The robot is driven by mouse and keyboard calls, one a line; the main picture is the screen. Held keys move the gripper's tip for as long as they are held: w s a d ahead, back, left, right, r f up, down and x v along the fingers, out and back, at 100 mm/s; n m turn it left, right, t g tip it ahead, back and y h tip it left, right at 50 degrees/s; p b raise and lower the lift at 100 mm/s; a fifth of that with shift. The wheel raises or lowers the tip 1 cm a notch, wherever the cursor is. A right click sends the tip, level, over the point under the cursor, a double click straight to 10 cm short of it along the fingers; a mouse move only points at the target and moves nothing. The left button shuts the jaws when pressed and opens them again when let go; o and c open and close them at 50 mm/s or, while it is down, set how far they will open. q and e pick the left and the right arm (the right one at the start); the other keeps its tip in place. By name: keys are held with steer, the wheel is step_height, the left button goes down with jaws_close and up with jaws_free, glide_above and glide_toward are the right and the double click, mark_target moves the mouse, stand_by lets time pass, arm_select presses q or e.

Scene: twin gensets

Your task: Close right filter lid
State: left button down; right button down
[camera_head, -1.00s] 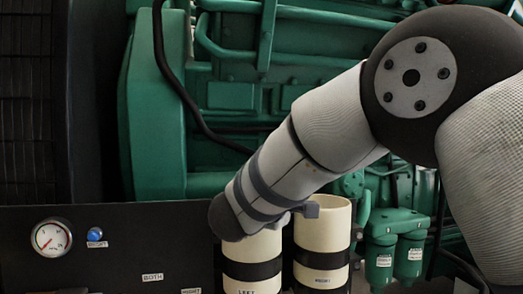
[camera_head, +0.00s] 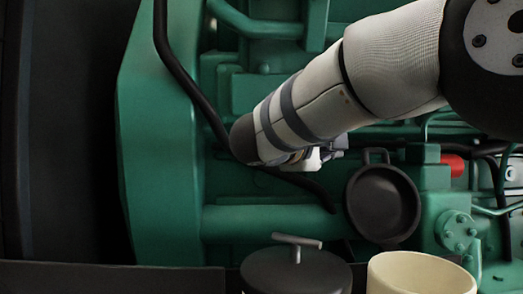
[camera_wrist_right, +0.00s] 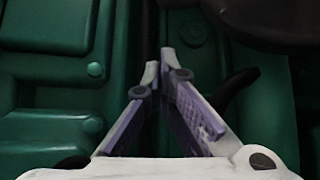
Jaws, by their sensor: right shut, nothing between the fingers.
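The right filter canister (camera_head: 420,274) is cream-coloured, and its top stands open at the bottom of the head view. Its dark round lid (camera_head: 383,203) is tipped back behind it, with the hollow inside facing me and a small loop at its top edge. The left filter beside it is covered by a dark lid (camera_head: 297,271) with a T-shaped handle. My right gripper (camera_head: 340,146) is above and left of the open lid, apart from it and partly hidden by my wrist. In the right wrist view its fingers (camera_wrist_right: 160,65) meet at the tips, empty. My left gripper is out of view.
Green engine housing (camera_head: 160,150) and pipes fill the background. A black hose (camera_head: 178,75) runs down the left. A green flanged fitting (camera_head: 457,228) and a red part (camera_head: 453,165) are right of the open lid. A dark panel edge (camera_head: 110,278) runs along the bottom left.

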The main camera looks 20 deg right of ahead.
steer(key=x, duration=0.6)
steer(key=shift+f, duration=0.15)
steer(key=s, duration=0.4)
steer(key=shift+a+r, duration=0.3)
steer(key=shift+r, duration=0.1)
steer(key=shift+w+f, duration=0.1)
steer(key=shift+w, duration=0.1)
